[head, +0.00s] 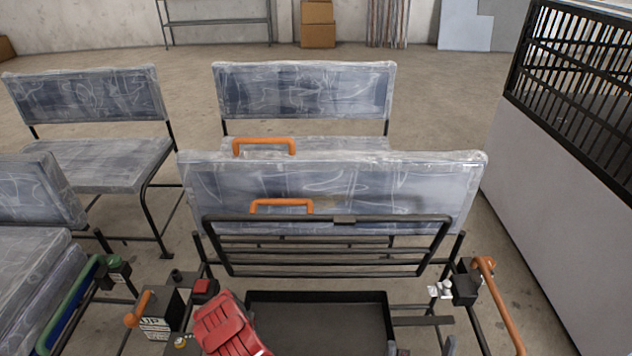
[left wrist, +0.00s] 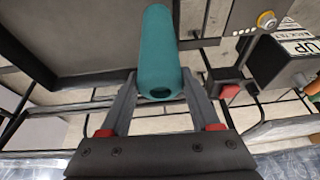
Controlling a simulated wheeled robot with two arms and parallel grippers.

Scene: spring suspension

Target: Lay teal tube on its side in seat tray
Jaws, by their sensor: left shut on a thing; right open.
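The teal tube (left wrist: 160,45) is between the two grey fingers of my left gripper (left wrist: 162,84) in the left wrist view. The fingers are shut on it, and its near end shows a dark hole. A broad dark surface lies behind the tube; I cannot tell whether the tube touches it. The black seat tray (head: 318,296) is at the bottom middle of the head view, and its visible floor is bare. My red left wrist part covers its left side; the tube is hidden there. Tips of my right gripper (head: 421,347) show at the bottom edge, apart and empty.
A black wire rack (head: 335,272) and plastic-wrapped seat back (head: 330,190) stand behind the tray. A box marked UP (head: 156,312) with an orange handle is left of it. An orange lever (head: 497,300) is at right. Other wrapped seats stand behind and left.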

